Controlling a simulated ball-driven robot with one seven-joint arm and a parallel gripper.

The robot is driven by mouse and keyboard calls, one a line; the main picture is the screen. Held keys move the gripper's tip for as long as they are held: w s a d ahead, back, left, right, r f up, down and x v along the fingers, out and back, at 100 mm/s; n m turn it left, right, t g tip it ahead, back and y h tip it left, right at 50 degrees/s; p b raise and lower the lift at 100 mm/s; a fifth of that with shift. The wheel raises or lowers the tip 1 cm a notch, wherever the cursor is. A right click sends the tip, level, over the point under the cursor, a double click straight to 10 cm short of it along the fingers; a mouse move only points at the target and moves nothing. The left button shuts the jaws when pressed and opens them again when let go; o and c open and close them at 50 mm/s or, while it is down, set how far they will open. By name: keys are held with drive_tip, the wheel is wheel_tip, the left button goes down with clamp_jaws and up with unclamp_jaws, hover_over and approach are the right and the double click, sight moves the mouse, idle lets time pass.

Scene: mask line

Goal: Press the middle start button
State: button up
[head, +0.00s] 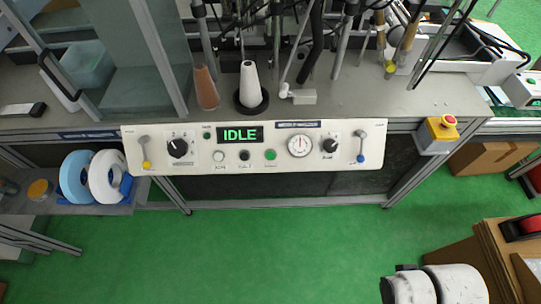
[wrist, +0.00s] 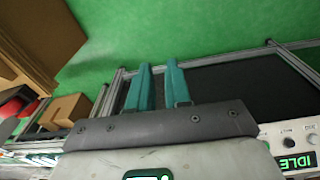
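A white control panel (head: 203,168) runs along the front of the workbench, with a green "IDLE" display (head: 240,135). Below the display is a row of three buttons: a white one (head: 219,156), a black middle one (head: 244,155) and a green one (head: 270,155). Their labels are too small to read. In the wrist view, the panel's end shows at the lower right, with the display (wrist: 297,162) partly cut off. My gripper (wrist: 159,65) has two teal fingers, slightly apart and empty, away from the panel.
Black knobs (head: 178,148), a dial (head: 300,145) and levers with yellow and blue tips flank the buttons. A red emergency stop on a yellow box (head: 442,128) is to the right. Cardboard boxes (head: 497,262) stand at lower right.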

clamp_jaws()
idle(1.0)
